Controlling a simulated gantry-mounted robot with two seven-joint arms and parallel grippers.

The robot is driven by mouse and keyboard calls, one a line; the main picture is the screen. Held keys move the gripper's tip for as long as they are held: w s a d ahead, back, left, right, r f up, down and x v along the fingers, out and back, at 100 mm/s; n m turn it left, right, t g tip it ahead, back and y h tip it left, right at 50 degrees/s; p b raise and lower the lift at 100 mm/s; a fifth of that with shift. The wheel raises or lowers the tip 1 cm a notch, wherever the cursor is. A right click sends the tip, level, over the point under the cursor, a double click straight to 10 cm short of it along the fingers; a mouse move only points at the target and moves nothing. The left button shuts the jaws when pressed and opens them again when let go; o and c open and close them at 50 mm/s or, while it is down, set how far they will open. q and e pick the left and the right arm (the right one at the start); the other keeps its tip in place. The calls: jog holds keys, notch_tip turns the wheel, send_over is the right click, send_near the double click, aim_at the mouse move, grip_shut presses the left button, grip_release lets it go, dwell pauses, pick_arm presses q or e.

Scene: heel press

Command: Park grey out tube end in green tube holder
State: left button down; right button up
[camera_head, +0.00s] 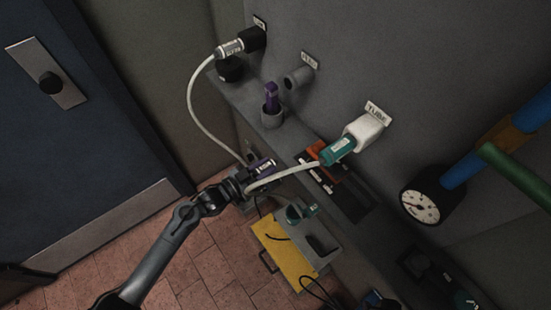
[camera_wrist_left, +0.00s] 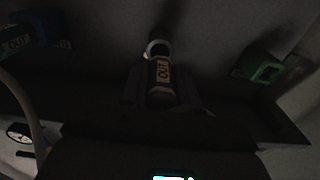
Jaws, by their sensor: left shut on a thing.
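My left gripper (camera_head: 245,182) is at the lower centre of the head view, shut on a tube end. In the dark wrist view this tube end (camera_wrist_left: 162,72) sits between the fingers with its OUT label facing the camera; its colour is hard to tell there. In the head view a labelled, purplish end (camera_head: 263,166) shows beside the gripper. A green holder (camera_wrist_left: 265,69) is at the right of the wrist view, apart from the held end. A grey labelled tube end (camera_head: 230,48) is in a black port at the upper left of the wall. My right gripper is not in view.
A teal tube end (camera_head: 338,150) is in a white block (camera_head: 364,133) on the wall. White tubes arc near my gripper. A purple piece stands in a grey cup (camera_head: 271,119) on the ledge. A gauge (camera_head: 420,207) and pipes are at right. A yellow panel (camera_head: 284,252) lies below.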

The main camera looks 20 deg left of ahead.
pick_arm(q)
jog(key=shift+s+a+r+p, duration=0.1)
jog(key=shift+s+a+p, duration=0.25)
jog(key=shift+s, duration=0.1)
jog(key=shift+s+a, duration=0.15)
jog(key=shift+s, duration=0.1)
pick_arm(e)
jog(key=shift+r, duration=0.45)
pick_arm(q)
jog(key=shift+s+a+p, duration=0.15)
jog(key=shift+p, duration=0.15)
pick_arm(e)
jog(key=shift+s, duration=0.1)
pick_arm(q)
jog(key=w+a+b, duration=0.3)
jog(key=w+a, duration=0.1)
jog(key=a, duration=0.4)
jog(key=w+a+b, duration=0.4)
jog(key=w+a, duration=0.1)
jog(key=a, duration=0.3)
jog(key=shift+a, duration=0.3)
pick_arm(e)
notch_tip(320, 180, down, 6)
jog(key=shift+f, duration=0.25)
pick_arm(q)
jog(key=shift+w+d, duration=0.1)
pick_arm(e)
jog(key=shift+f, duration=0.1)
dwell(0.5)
